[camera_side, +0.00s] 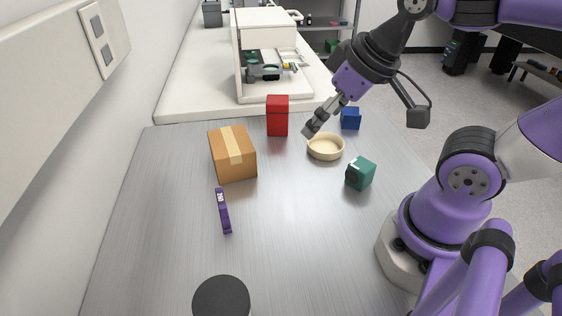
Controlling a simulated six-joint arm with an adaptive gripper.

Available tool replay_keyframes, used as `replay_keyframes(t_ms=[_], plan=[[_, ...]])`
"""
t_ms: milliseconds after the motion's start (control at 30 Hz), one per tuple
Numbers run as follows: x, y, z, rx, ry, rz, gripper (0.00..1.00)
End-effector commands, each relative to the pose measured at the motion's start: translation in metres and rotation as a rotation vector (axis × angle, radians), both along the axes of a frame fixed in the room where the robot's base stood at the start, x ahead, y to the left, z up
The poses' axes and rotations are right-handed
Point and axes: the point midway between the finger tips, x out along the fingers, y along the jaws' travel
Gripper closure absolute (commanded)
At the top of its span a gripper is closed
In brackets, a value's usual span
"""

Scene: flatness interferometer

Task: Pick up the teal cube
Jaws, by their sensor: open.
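The teal cube (361,174) sits on the grey metal table to the right of the middle, just in front of a shallow beige bowl. A dark mark shows on its left face. My gripper (310,131) is raised above the table, behind and to the left of the cube, with its fingertips pointing down and left near the bowl. It is open and appears empty. The gap between its fingers is hard to see from this side. It is apart from the cube.
The beige bowl (325,146) stands below my gripper. A blue cube (350,118), a red block (277,116) and a cardboard box (232,153) stand around it. A purple bar (223,211) and a black disc (221,296) lie nearer the camera. The front middle is clear.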

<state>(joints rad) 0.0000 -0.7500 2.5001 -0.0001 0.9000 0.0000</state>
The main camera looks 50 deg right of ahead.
Motion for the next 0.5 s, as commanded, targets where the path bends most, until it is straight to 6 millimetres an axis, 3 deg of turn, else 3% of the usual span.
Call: replay_keyframes(t_ms=[267,367,500], plan=[[0.000,-0.004,-0.002,-0.006,0.016,-0.011,0.12],[-0.002,-0.026,-0.013,-0.025,0.103,-0.061,0.12],[-0.016,-0.070,-0.036,-0.023,0.296,-0.147,0.12]])
